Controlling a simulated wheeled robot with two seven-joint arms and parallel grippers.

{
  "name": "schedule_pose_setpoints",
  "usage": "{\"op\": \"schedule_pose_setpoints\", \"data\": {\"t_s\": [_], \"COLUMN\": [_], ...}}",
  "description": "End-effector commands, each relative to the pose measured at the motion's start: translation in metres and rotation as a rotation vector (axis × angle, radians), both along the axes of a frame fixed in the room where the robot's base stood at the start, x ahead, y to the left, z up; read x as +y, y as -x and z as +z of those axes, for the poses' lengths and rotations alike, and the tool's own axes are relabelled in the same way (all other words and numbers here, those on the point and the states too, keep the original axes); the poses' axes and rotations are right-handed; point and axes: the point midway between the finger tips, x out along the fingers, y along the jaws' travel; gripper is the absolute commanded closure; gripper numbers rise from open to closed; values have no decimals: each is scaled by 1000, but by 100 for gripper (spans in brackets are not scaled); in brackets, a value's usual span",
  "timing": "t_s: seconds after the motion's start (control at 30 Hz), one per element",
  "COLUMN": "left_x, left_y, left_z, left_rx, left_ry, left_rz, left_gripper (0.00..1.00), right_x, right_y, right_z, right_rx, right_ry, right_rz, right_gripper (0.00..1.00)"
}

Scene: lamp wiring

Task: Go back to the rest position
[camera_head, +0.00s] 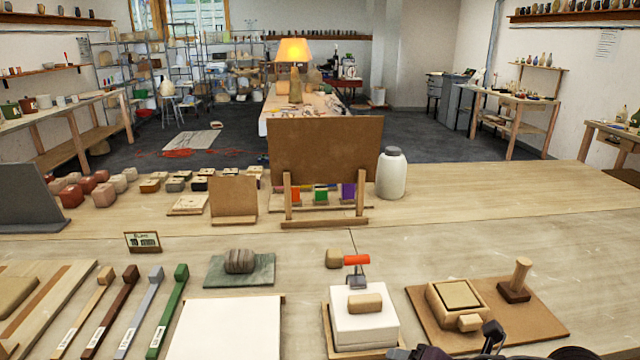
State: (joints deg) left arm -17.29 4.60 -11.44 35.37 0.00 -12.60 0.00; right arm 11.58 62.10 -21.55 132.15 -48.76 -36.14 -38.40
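Dark parts of my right arm and gripper (455,350) show at the bottom edge, right of centre, in front of the brown board. Most of it is cut off by the frame, so I cannot tell whether its fingers are open or shut. My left gripper is not in view. A lamp with a glowing yellow shade (293,51) stands on the far table. A white block (363,326) with a small wooden block (364,304) on top and a red-handled piece (356,260) behind it stands on the near bench.
A brown board (535,315) carries a square wooden piece (458,299) and an upright peg (521,275). An upright panel (325,150) and a white jar (391,174) stand at the back. Several long-handled tools (135,310) lie left. The bench's right side is clear.

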Motion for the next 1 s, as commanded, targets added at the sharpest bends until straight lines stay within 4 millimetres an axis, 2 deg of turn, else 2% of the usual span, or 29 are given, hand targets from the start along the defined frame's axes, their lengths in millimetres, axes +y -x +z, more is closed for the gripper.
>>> {"op": "schedule_pose_setpoints", "data": {"t_s": [0.03,0.1,0.17,0.3,0.4,0.6,0.8,1.0], "left_x": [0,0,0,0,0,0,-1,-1], "left_y": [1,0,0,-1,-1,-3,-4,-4], "left_z": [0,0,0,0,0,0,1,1], "left_rx": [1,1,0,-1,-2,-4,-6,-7], "left_ry": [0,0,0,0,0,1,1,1], "left_rz": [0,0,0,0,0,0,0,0], "left_gripper": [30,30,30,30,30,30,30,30], "right_x": [21,35,38,25,9,-14,-25,-23], "right_y": [4,5,8,25,46,94,150,131], "right_z": [-2,-1,-3,-17,-34,-67,-94,-158], "right_rx": [18,48,91,233,336,510,660,658], "right_ry": [-130,-307,-452,-743,-879,-1030,-1088,-1056], "right_rz": [-101,-288,-466,-925,-1221,-1712,-2147,-2135], "right_gripper": [33,33,33,33,33,33,33,33]}}
